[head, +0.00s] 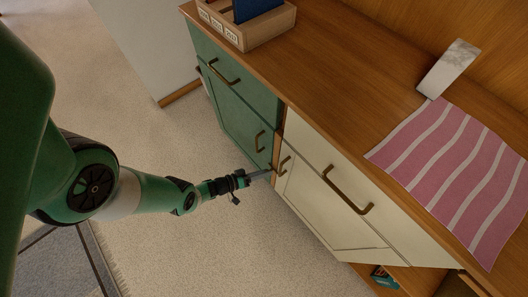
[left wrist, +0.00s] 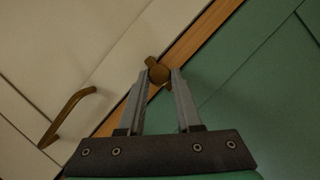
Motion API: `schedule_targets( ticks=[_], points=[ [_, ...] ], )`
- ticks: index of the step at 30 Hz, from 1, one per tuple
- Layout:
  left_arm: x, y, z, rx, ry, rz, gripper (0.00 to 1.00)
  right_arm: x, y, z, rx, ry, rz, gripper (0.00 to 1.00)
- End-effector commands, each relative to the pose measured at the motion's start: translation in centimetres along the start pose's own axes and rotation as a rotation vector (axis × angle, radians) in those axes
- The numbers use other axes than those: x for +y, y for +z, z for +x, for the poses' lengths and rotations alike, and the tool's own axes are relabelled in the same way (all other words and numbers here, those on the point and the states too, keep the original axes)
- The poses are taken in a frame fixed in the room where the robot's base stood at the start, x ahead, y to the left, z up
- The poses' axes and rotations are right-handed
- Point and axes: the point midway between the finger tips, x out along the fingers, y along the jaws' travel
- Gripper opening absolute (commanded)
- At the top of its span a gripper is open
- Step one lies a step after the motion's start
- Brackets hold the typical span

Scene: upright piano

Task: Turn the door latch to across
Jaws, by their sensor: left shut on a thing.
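The door latch (left wrist: 158,70) is a small brown turn piece on the wooden strip between the cream door and the green door. In the left wrist view it sits between my fingertips. My left gripper (head: 270,172) reaches the cabinet front from the left and is shut on the latch; its two fingers (left wrist: 162,77) also show in the left wrist view. The latch's exact angle is hard to tell, since the fingers cover part of it. The cream door (head: 315,205) looks closed beside the strip. My right gripper is not in view.
The green door (head: 235,120) and cream drawer front carry protruding brown handles (head: 347,190), one also near the fingers in the left wrist view (left wrist: 68,115). A wooden box (head: 245,30), pink striped cloth (head: 455,170) and pale block (head: 448,68) lie on top. Carpet in front is clear.

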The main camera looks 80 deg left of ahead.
Motion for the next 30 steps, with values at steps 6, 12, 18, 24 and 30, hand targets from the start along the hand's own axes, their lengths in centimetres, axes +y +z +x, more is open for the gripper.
schedule_targets(
  ticks=[6,12,18,24,30],
  points=[
    [-0.26,0.08,0.04,0.0,0.033,-0.086,0.0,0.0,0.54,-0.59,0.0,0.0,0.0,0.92],
    [-0.19,0.09,0.0,-0.001,0.047,-0.119,0.0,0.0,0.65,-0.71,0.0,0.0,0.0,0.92],
    [-0.16,0.07,-0.01,-0.001,0.049,-0.124,0.0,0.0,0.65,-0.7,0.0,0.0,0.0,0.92],
    [-0.16,0.06,-0.01,0.0,0.049,-0.124,0.0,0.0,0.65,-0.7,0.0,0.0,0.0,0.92],
    [-0.14,0.04,0.0,0.0,0.049,-0.123,0.61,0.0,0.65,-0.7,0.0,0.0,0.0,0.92]
  ],
)
